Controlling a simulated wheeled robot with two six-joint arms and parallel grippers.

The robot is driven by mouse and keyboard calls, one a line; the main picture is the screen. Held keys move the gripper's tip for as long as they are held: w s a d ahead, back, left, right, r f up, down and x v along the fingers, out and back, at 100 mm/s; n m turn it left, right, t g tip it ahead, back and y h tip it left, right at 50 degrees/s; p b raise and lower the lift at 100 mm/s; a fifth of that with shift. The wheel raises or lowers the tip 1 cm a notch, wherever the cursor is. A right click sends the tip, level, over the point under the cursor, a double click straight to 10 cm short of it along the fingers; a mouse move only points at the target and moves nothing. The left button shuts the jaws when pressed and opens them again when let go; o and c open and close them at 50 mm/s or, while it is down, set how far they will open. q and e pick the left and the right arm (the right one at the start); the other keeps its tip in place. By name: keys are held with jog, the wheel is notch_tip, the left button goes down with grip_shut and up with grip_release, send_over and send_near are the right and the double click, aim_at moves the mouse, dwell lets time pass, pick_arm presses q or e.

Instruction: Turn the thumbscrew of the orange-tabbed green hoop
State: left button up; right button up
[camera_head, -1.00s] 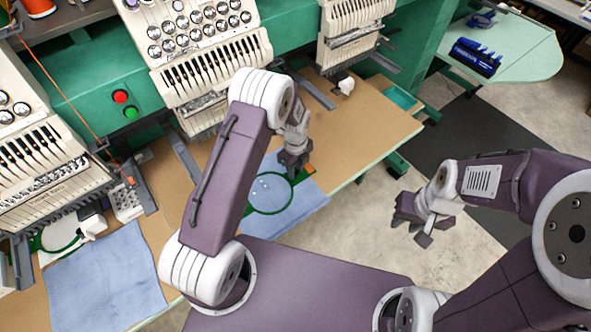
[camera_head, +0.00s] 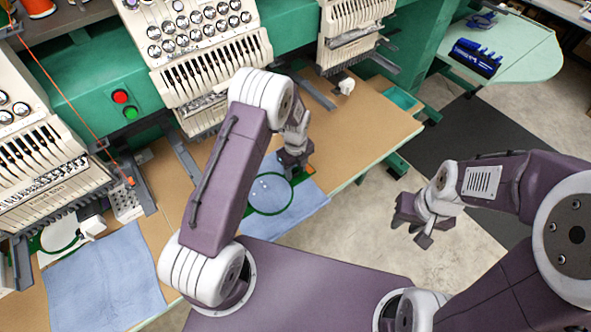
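The green hoop (camera_head: 252,203) lies on a blue cloth (camera_head: 300,205) on the brown table. A small piece of its orange tab (camera_head: 310,169) shows beside my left gripper. My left gripper (camera_head: 292,168) points down at the hoop's far right edge, next to the tab. Its fingers cover the thumbscrew, and I cannot tell whether they are open or shut on it. My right gripper (camera_head: 408,218) hangs over the floor at the right, away from the table, and its finger gap is not clear.
Cream embroidery machine heads (camera_head: 215,85) overhang the table's back. Bare table (camera_head: 365,130) is free to the right of the hoop. A mint side table (camera_head: 525,50) stands far right.

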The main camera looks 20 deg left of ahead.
pick_arm(q)
jog(key=shift+r, duration=0.1)
notch_tip(320, 180, up, 9)
jog(key=b, duration=0.1)
dwell(0.5)
notch_tip(320, 180, up, 6)
jog(key=t, duration=0.1)
send_over(296, 173)
jog(key=a, duration=0.2)
jog(key=s+a+n, duration=0.1)
jog(key=s+n, duration=1.6)
jog(key=n, duration=0.9)
jog(key=shift+s+a+f, duration=0.3)
jog(key=shift+s+a, duration=0.05)
jog(key=shift+a, duration=0.05)
